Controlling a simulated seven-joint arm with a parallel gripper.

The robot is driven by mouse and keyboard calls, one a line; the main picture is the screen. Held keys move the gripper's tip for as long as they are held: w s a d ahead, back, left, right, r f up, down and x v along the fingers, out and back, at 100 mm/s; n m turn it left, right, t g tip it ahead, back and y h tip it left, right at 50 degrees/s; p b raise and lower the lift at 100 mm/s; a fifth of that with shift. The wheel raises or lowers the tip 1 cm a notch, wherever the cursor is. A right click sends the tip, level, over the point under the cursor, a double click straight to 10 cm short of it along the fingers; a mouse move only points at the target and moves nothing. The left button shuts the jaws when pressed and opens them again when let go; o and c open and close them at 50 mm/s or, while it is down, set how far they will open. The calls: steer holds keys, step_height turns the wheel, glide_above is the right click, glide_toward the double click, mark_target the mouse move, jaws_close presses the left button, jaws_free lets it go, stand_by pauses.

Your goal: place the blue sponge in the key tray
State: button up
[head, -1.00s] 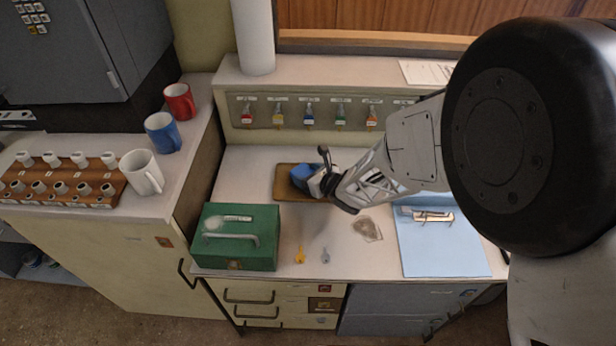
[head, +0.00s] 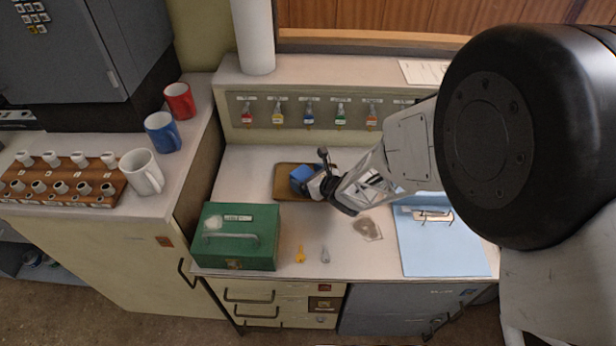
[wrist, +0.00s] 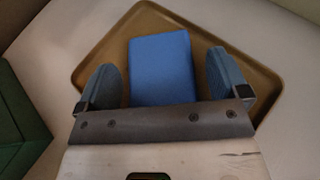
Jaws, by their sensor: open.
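The blue sponge (head: 301,177) lies in the brown key tray (head: 283,184), at the back middle of the desk. In the wrist view the sponge (wrist: 161,68) is over the floor of the tray (wrist: 122,36), inside its rim. My gripper (wrist: 168,80) is open, with one finger on each side of the sponge. Gaps show between the fingers and the sponge. In the head view my gripper (head: 315,184) is at the tray's right side and hides part of it.
A green cash box (head: 237,237) stands front left of the tray. A yellow key (head: 300,254), a grey key (head: 325,254) and a flat clear packet (head: 367,229) lie in front. A blue clipboard (head: 440,252) is at right. Keys hang on the rack (head: 325,112) behind.

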steer(key=shift+s, duration=0.1)
steer(key=shift+r, duration=0.15)
steer(key=shift+s+d+r, duration=0.25)
steer(key=shift+d, duration=0.1)
steer(key=shift+v, duration=5.5)
steer(key=shift+r, duration=0.1)
